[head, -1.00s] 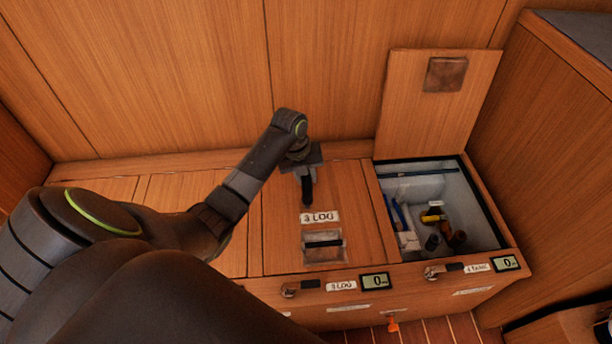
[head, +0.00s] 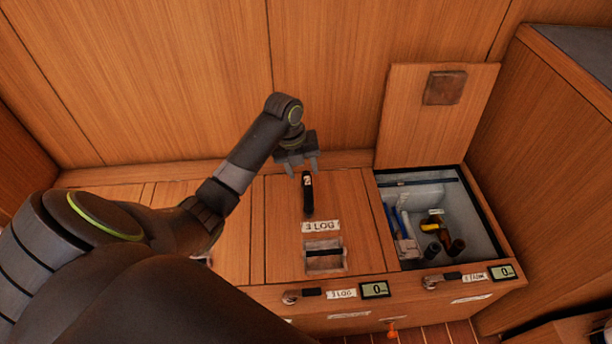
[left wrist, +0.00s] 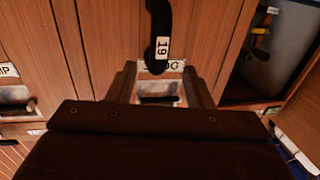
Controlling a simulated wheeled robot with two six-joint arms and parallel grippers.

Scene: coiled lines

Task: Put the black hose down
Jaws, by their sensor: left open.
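The black hose (head: 308,196) is a short dark piece with a small white tag near one end. It shows on the closed wooden lid marked LOG (head: 285,235), behind the lid's label. In the left wrist view the hose (left wrist: 158,30) lies beyond my fingers, and its tag reads 19. My left gripper (head: 303,170) is open and empty, its two fingertips apart just above and behind the hose. In the left wrist view the hose lies in line with the gap between the fingers (left wrist: 158,85). My right gripper is not in view.
Right of the lid is an open locker (head: 460,205) with its lid (head: 435,125) raised against the wall. Several bottles and tools lie inside it. A recessed handle (head: 325,262) sits at the lid's front. Small displays (head: 375,289) line the front edge. Bare wood lies to the left.

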